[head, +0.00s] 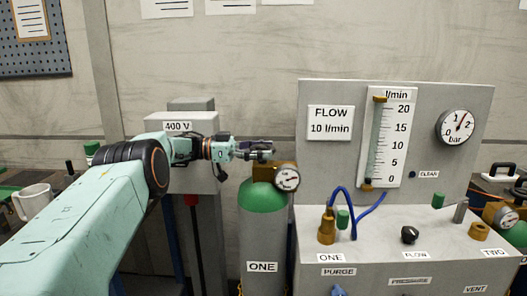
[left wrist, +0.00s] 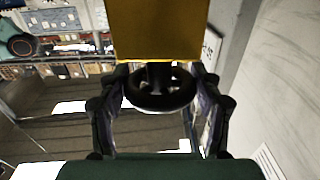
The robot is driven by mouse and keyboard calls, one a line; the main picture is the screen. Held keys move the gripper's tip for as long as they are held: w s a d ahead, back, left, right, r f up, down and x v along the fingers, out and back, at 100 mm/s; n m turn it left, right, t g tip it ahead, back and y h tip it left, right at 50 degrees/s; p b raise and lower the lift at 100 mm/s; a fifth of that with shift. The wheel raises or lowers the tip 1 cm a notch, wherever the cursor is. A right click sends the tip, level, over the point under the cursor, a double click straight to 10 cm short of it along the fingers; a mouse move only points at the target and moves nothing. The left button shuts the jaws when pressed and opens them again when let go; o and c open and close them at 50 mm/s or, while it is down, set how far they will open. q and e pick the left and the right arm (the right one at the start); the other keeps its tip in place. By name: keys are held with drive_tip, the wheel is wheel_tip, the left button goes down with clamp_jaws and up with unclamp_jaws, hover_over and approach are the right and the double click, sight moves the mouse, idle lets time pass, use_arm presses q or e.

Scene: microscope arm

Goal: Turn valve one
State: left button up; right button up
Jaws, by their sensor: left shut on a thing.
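The green-topped gas cylinder (head: 263,225) labelled ONE stands left of the flow panel in the head view. Its brass valve body (head: 265,173) carries a round gauge (head: 286,178) on its right. My left gripper (head: 261,151) is at the top of this valve, its arm coming in from the left. In the left wrist view, the black handwheel of valve one (left wrist: 160,90) sits between the two fingers, against the brass body (left wrist: 160,32). The gripper is shut on the handwheel. In the head view the fingers mostly hide the wheel. My right gripper is not in view.
The grey panel (head: 330,165) with a flow tube (head: 386,137) and a bar gauge (head: 455,127) stands close on the right. A grey 400 V box (head: 180,128) is behind my left arm. A white mug (head: 35,202) stands at the far left.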

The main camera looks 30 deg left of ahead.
sight(263, 147)
use_arm(q)
drive_tip(key=o, duration=1.1)
drive_tip(key=shift+a+r, duration=0.1)
drive_tip(key=shift+r, duration=0.15)
drive_tip(key=shift+o, duration=0.3)
drive_tip(key=shift+f, duration=0.1)
wheel_tip(263, 147, up, 10)
drive_tip(key=shift+f, duration=0.1)
wheel_tip(263, 147, down, 10)
